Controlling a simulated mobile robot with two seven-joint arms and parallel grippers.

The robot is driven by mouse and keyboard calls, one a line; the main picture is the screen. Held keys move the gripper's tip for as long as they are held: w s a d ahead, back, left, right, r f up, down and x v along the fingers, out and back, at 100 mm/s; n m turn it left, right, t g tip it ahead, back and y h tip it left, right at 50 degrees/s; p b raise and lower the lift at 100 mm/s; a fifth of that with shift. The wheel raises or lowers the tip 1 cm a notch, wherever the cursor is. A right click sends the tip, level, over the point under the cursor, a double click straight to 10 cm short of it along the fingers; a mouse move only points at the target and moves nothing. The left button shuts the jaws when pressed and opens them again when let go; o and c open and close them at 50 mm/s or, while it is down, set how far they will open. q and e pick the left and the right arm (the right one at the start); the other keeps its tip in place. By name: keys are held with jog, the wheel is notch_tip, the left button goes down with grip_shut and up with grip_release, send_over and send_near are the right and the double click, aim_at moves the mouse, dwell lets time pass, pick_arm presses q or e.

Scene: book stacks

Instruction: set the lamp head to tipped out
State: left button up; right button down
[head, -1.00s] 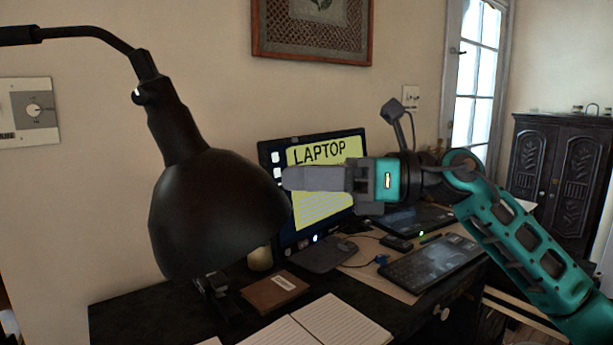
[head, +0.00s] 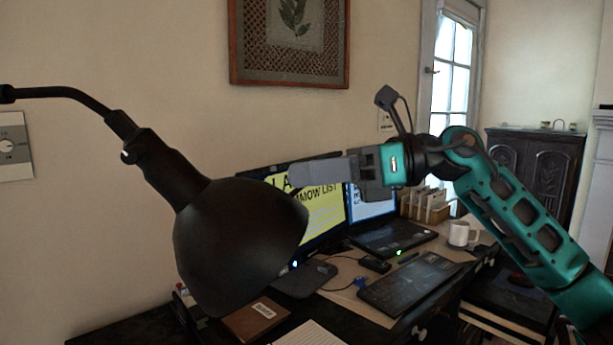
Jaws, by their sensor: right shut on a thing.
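The black lamp head (head: 238,243) hangs at the left on a thin curved arm (head: 60,92). Its neck (head: 160,168) slants down to the right and its shade is tilted, with the open side facing down and right. My right gripper (head: 285,180) reaches in from the right, and its grey fingers are shut at the shade's upper right rim. The fingers overlap the rim in this view, and the exact contact is hard to see. My left gripper is not in view.
Behind the gripper, a desk holds monitors (head: 325,215), a laptop (head: 395,238), a black tablet or keyboard (head: 410,283), a white mug (head: 460,232) and a brown book (head: 255,318). A framed picture (head: 290,75) hangs on the wall. Air above the desk's right side is partly filled by my arm.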

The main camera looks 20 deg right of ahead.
jog(key=c, duration=1.3)
grip_release()
jog(key=shift+d+r, duration=0.1)
jog(key=shift+r, duration=0.05)
jog(key=shift+o, duration=1.6)
jog(key=shift+s+d, duration=0.1)
jog(key=b+v, duration=0.2)
jog(key=v, duration=1)
jog(key=shift+d, duration=0.35)
jog(key=shift+s, duration=0.1)
